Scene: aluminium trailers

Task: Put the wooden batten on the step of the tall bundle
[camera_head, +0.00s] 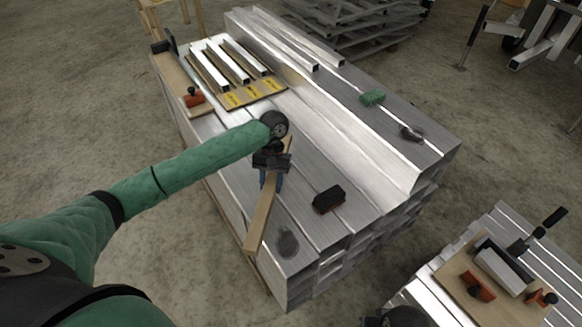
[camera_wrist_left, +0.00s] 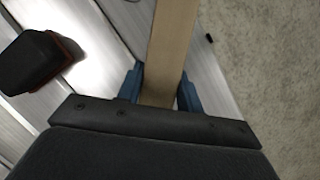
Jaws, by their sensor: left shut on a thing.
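The wooden batten (camera_head: 262,215) is a long, light brown strip, lying lengthwise over the lower left level of the tall bundle (camera_head: 340,205) of aluminium profiles. My left gripper (camera_head: 271,180) is shut on it with blue fingers. In the left wrist view the batten (camera_wrist_left: 170,45) runs straight out between the fingers (camera_wrist_left: 161,92). Its near end reaches the bundle's front left edge; whether it touches the metal I cannot tell. A bright ledge (camera_head: 345,145) separates this lower level from the raised right side. My right gripper is not in view.
A dark block with a red base (camera_head: 328,199) lies right of the batten; it also shows in the left wrist view (camera_wrist_left: 38,62). A board with short profiles (camera_head: 262,95) lies behind. A lower bundle (camera_head: 425,291) stands front right.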

